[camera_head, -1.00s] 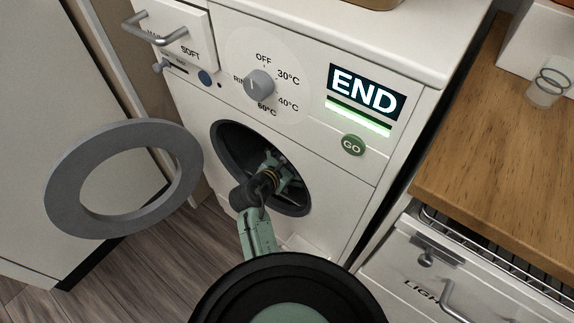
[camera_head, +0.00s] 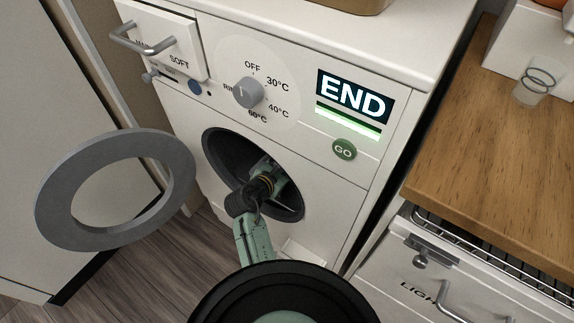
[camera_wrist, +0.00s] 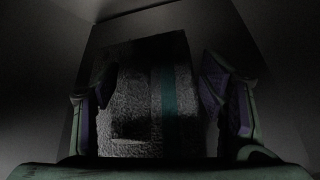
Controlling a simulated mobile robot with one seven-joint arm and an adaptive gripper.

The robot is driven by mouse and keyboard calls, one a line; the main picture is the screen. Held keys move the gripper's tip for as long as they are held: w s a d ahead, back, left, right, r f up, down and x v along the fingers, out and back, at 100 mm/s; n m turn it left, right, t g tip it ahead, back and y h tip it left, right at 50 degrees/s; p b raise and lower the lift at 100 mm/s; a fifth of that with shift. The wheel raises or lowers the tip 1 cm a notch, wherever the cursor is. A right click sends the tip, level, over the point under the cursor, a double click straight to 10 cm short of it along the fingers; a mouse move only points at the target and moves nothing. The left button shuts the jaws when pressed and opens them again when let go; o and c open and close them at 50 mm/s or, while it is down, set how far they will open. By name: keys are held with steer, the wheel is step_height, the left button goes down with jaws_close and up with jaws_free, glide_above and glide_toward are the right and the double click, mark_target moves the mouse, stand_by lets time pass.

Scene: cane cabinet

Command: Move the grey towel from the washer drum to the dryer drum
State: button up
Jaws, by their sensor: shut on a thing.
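The grey towel (camera_wrist: 140,95), with a teal stripe, fills the space between the fingers of my gripper (camera_wrist: 160,98) in the wrist view. My gripper is shut on it, inside the dark washer drum (camera_head: 222,150). In the head view my gripper (camera_head: 270,178) reaches into the round opening. Its fingertips and the towel are hidden there. The round washer door (camera_head: 55,190) stands open to the left. I cannot identify a dryer drum in either view.
The washer front has a dial (camera_head: 248,92), an END display (camera_head: 353,97) and a green GO button (camera_head: 344,149). A wooden counter (camera_head: 490,150) with a glass (camera_head: 536,83) is at right, above a wire rack (camera_head: 500,262). A pale panel (camera_head: 60,120) stands at left.

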mark_target(287, 169)
steer(key=c, duration=0.6)
steer(key=shift+r, duration=0.25)
steer(key=shift+r+p, duration=1.95)
steer(key=shift+p, duration=0.85)
steer(key=shift+r, duration=0.1)
